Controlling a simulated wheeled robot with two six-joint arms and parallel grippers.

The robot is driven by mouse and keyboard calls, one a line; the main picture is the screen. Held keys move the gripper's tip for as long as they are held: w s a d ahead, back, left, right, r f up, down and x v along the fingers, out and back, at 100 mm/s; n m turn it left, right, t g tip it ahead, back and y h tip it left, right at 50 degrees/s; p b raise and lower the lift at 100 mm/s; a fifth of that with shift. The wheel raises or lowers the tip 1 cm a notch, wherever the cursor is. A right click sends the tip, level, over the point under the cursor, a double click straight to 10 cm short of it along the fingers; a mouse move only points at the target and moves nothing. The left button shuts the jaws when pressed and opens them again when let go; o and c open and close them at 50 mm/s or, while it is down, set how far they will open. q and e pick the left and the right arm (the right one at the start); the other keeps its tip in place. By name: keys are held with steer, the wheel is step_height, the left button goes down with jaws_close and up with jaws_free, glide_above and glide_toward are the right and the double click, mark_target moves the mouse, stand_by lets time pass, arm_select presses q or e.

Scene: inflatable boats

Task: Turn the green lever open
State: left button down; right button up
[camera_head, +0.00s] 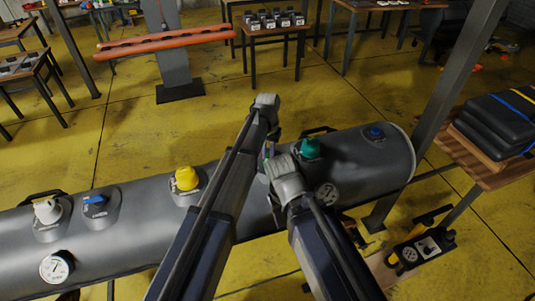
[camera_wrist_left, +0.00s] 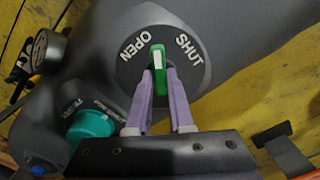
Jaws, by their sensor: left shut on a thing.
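The green lever (camera_wrist_left: 158,57) with a white side stands on a round dark dial (camera_wrist_left: 125,75) in the left wrist view. Its tip lies between the printed words OPEN, at left, and SHUT, at right. My left gripper (camera_wrist_left: 160,78) has its purple fingers on either side of the lever and is shut on it. In the head view my arms largely hide the dial and lever. The fingers of my right gripper are not visible; its arm reaches over the tube at the middle.
The dark boat tube (camera_head: 130,230) crosses the view. It carries a teal cap (camera_head: 307,148), also in the left wrist view (camera_wrist_left: 90,124), a yellow cap (camera_head: 186,178), blue valves and gauges. A post (camera_head: 450,85) and a table with black cases (camera_head: 500,120) stand at right.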

arm_select(q)
steer(key=n, duration=0.7)
steer(key=shift+d, duration=0.2)
stand_by(0.4)
steer(key=c, duration=0.8)
jaws_free()
steer(key=shift+r, duration=0.1)
step_height(320, 180, up, 8)
steer(key=p, duration=0.8)
steer(key=shift+f, duration=0.2)
